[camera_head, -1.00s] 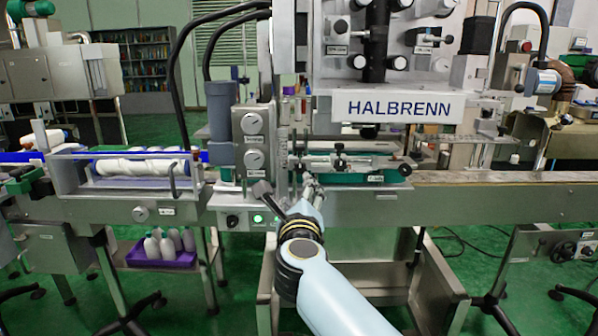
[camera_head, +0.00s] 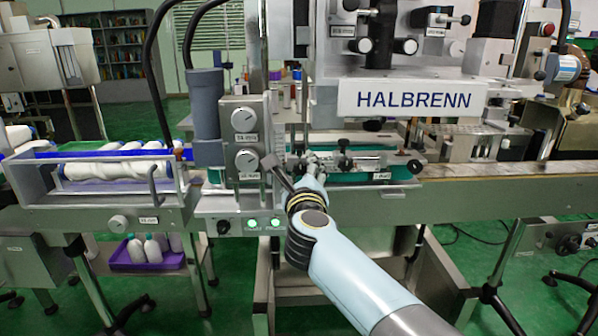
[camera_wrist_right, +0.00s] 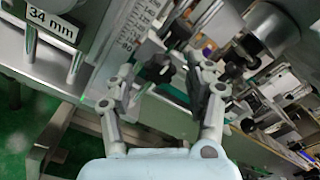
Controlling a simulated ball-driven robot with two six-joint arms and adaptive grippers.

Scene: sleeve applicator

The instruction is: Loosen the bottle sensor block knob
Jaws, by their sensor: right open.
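My right gripper (camera_head: 312,160) reaches in from the lower right toward the rail of the machine, under the HALBRENN sign. In the right wrist view its two fingers (camera_wrist_right: 159,72) are spread apart and empty. A small black knob (camera_wrist_right: 161,68) shows between and beyond the fingertips, with no visible contact. Black knobs stand on the rail in the head view: one (camera_head: 299,168) just left of the fingertips, one (camera_head: 344,162) to their right. Their labels are not readable, so I cannot tell for certain which belongs to the bottle sensor block. My left gripper is not in view.
A grey panel (camera_head: 232,137) with two round dials stands left of the gripper. Two green lamps (camera_head: 252,224) glow below. A conveyor (camera_head: 520,188) runs right. A plate marked "34 mm" (camera_wrist_right: 52,25) and a scale lie close to the left finger.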

